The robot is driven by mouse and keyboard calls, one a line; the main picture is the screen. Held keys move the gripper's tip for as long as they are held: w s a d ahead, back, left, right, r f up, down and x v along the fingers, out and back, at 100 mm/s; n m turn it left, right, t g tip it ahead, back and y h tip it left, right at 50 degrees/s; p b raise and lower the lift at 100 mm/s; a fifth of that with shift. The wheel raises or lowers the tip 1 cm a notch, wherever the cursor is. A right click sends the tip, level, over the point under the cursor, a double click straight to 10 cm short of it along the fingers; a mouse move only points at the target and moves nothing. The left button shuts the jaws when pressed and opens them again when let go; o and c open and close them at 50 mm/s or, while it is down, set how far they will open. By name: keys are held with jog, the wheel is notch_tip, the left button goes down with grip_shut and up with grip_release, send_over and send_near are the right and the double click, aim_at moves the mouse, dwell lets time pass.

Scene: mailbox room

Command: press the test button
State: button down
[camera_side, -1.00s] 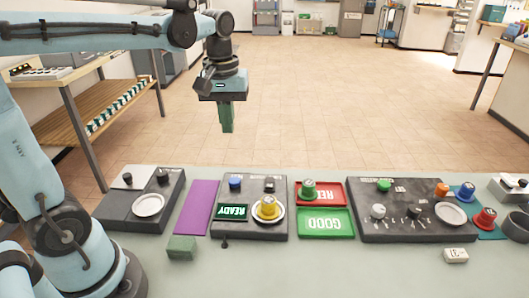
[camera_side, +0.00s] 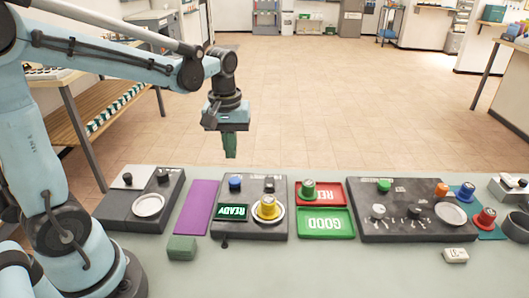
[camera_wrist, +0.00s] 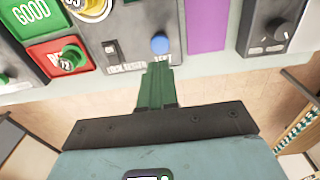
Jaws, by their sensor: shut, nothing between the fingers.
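The blue button (camera_side: 235,183) sits at the far left corner of a dark tester panel (camera_side: 240,228). In the wrist view the blue button (camera_wrist: 159,44) lies just beyond my fingertips, beside small lettering that seems to read TEST. My gripper (camera_side: 230,155) has green fingers, points down and is shut and empty. It hangs above and behind the button, apart from it. In the wrist view my gripper (camera_wrist: 157,66) covers part of the panel's edge.
A purple mat (camera_side: 200,207) lies left of the panel. Red (camera_side: 330,194) and green (camera_side: 325,223) trays lie to its right, with a green knobbed piece (camera_side: 308,190) in the red one. A green block (camera_side: 181,248) stands at the front. Another dark panel (camera_side: 400,225) is further right.

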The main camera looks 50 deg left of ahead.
aim_at(234, 180)
jog(key=shift+w+f, duration=0.1)
jog(key=shift+f, duration=3.45)
jog(key=shift+w+f, duration=0.1)
jog(key=shift+f, duration=0.9)
notch_tip(234, 180, up, 14)
jog(key=shift+s, duration=0.3)
jog(key=shift+d+r, duration=0.1)
jog(key=s+d+f+m+t, duration=0.3)
jog(key=s+d+m+t, duration=0.2)
jog(key=m, duration=0.4)
jog(key=shift+s+d+t, duration=0.4)
jog(key=shift+d+t, duration=0.05)
jog(key=shift+t, duration=0.45)
